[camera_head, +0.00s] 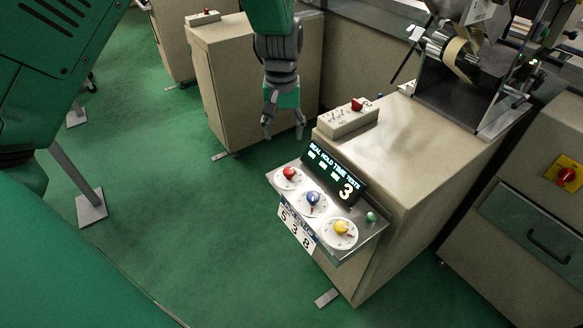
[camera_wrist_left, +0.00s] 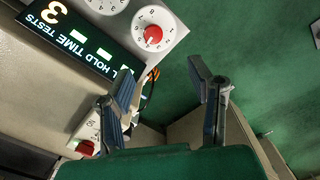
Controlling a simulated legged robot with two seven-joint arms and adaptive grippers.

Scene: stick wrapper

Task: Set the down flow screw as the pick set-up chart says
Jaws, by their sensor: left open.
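My left gripper (camera_head: 284,128) hangs open and empty above and behind the control panel; its two parted fingers also show in the left wrist view (camera_wrist_left: 161,80). The sloping metal panel (camera_head: 370,238) carries a red knob (camera_head: 289,173), a blue knob (camera_head: 313,198) and a yellow knob (camera_head: 342,228) on white dials. The red knob (camera_wrist_left: 153,34) shows near the top of the left wrist view, apart from the fingers. A white card (camera_head: 297,228) below the dials reads 5, 3, 8. No screw or chart labelled as such is readable. My right gripper is out of view.
A lit display (camera_head: 333,174) behind the knobs reads SEAL HOLD TIME TESTS and 3. A small green button (camera_head: 371,217) is at the panel's right end. A switch box (camera_head: 347,118) stands on the beige cabinet (camera_head: 420,150). Green floor lies open at left.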

